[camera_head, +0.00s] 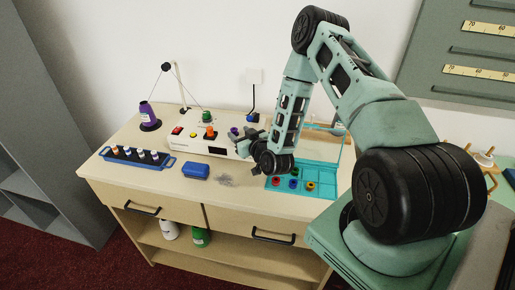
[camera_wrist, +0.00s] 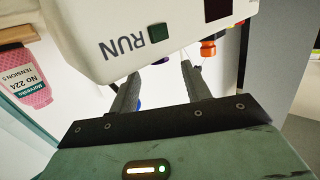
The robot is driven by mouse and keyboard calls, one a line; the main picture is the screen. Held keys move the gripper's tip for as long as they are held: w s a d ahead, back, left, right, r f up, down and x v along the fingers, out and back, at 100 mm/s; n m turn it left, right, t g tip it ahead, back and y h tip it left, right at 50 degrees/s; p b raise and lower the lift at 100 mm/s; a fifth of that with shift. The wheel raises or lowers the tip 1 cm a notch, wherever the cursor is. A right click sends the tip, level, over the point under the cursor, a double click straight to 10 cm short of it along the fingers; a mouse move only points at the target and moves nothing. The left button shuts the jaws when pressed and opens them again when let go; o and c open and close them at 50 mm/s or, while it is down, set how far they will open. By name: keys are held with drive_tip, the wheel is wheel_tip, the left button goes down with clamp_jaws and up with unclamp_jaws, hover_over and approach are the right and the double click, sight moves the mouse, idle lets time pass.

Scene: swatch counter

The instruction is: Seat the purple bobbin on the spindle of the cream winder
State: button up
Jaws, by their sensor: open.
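The cream winder (camera_head: 190,146) stands at the back middle of the counter, with red, yellow, orange and green parts on it. A small purple piece, apparently the purple bobbin (camera_head: 234,131), shows at the winder's right end, close to my fingertips. I cannot tell whether it sits on a spindle. My gripper (camera_head: 246,141) is open beside the winder's right end. In the wrist view my two fingers (camera_wrist: 163,80) stand apart below the winder's RUN panel (camera_wrist: 125,40). Nothing is clearly held between them. The spindle is not clearly seen.
A teal tray (camera_head: 325,170) with coloured bobbins lies right of the winder, under my arm. A blue rack (camera_head: 137,162) and a blue box (camera_head: 195,170) lie in front left. A large purple cone (camera_head: 148,116) stands behind. The counter's front edge is mostly clear.

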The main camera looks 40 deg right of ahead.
drive_tip(key=s+a+r+p, duration=0.1)
drive_tip(key=s+r, duration=0.1)
drive_tip(key=s, duration=1.2)
drive_tip(key=shift+s+a+r, duration=0.15)
drive_tip(key=shift+s+a, duration=0.1)
drive_tip(key=shift+a, duration=0.05)
